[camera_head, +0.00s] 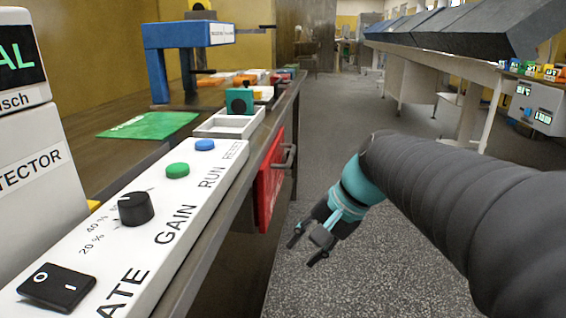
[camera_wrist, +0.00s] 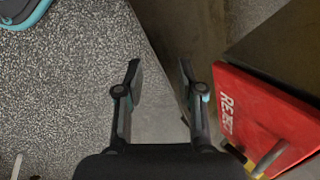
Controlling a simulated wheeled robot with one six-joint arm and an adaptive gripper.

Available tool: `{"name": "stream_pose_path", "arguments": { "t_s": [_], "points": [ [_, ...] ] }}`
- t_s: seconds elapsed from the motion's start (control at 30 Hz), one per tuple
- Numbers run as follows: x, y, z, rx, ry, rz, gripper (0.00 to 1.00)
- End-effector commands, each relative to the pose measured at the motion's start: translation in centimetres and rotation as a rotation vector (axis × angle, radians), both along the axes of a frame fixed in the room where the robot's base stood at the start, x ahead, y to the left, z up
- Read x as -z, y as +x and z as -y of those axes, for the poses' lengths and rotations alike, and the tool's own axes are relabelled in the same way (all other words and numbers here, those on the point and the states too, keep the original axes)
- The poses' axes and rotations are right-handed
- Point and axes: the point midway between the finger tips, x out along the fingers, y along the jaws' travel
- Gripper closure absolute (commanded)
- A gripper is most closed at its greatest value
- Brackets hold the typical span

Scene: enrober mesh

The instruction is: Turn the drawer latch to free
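A red drawer front (camera_head: 270,182) is set in the side of the counter, with a dark handle-like piece (camera_head: 288,157) standing out from it. In the wrist view the red front (camera_wrist: 262,118) is at the right, with part of the word REJECT readable. A grey bar (camera_wrist: 269,157) and a bit of yellow show at its lower edge; I cannot tell which part is the latch or how it is turned. My gripper (camera_head: 304,250) hangs over the floor, right of and lower than the red front, apart from it. In the wrist view my gripper (camera_wrist: 160,80) is open and empty.
A white control panel (camera_head: 180,205) with a knob, switch and buttons runs along the counter's edge. A white tray (camera_head: 230,122), a green mat (camera_head: 150,125) and a blue frame (camera_head: 190,45) stand farther back. The grey speckled floor (camera_head: 345,280) is clear around my gripper.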

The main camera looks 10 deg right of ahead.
Motion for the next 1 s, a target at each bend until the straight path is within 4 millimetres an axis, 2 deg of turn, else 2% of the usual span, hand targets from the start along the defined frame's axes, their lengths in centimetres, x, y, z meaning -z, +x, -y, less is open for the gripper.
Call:
{"name": "stream_pose_path", "arguments": {
  "t_s": [0.03,0.17,0.37,0.5,0.6,0.8,0.9,1.0],
  "points": [
    [0.0,1.9,0.2,0.049,0.071,-0.041,0.62],
    [-1.2,6.3,0.7,0.166,0.270,-0.141,0.62],
    [-2.8,13.3,3.3,0.310,0.578,-0.281,0.62],
    [-3.6,17.8,6.5,0.378,0.794,-0.367,0.62],
    [-3.9,20.5,9.4,0.408,0.938,-0.418,0.62],
    [-4.1,23.7,14.5,0.422,1.152,-0.485,0.62],
    [-4.1,24.4,16.0,0.421,1.209,-0.502,0.62],
    [-4.1,24.7,16.7,0.418,1.237,-0.509,0.62]
  ]
}}
